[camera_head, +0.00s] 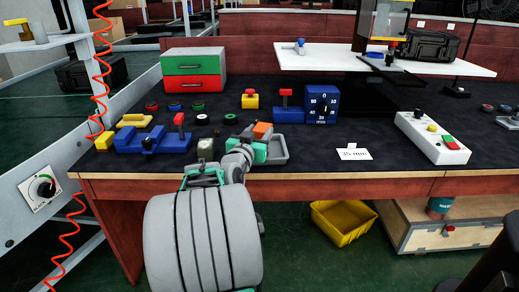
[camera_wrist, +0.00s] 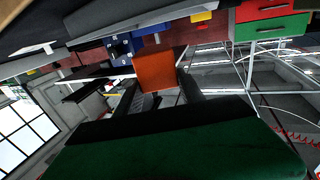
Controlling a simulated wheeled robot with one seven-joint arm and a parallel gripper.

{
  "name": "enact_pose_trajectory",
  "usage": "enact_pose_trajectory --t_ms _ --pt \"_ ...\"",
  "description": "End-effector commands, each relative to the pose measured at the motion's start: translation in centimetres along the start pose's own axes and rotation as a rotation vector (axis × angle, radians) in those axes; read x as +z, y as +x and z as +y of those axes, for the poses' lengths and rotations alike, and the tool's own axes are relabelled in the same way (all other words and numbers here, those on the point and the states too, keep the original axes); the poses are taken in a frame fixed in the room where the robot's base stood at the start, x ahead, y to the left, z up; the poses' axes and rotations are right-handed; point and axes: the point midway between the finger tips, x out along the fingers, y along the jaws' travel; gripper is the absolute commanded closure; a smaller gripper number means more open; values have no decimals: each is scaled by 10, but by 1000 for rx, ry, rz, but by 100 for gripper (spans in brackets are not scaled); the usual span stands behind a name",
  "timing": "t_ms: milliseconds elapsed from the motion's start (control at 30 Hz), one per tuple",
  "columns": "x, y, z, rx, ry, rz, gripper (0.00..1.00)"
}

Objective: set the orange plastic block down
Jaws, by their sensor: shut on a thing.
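The orange plastic block (camera_head: 262,130) shows in the head view just above the grey tray (camera_head: 276,148) near the table's front edge. My gripper (camera_head: 258,138) is at the block, with part of it hidden behind my arm. In the wrist view the orange block (camera_wrist: 155,70) sits between the tips of the two dark fingers of my gripper (camera_wrist: 165,88), which is shut on it. I cannot tell from these views whether the block touches the tray.
A paper card (camera_head: 353,152) and a white control box (camera_head: 433,138) lie to the right. A yellow bin (camera_head: 343,222) is on the floor.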

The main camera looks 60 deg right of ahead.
Motion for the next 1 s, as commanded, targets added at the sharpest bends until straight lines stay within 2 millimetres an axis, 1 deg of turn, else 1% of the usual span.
enact_pose_trajectory --t_ms 33,167,233,300,367,400,600,767,800,1000 --pt "10 6 -2 0 0 0 99" --pt "20 15 -5 0 1 1 99" --pt "28 20 -7 0 1 1 99" --pt "43 19 -7 0 -1 -1 99" --pt "51 19 -7 -1 1 1 99" --pt "53 19 -7 -2 1 3 99" --pt "52 18 -7 -1 2 3 99" --pt "57 18 -7 -1 2 3 99" --pt "56 18 -7 -1 2 2 53" --pt "56 18 -7 -1 2 2 37"
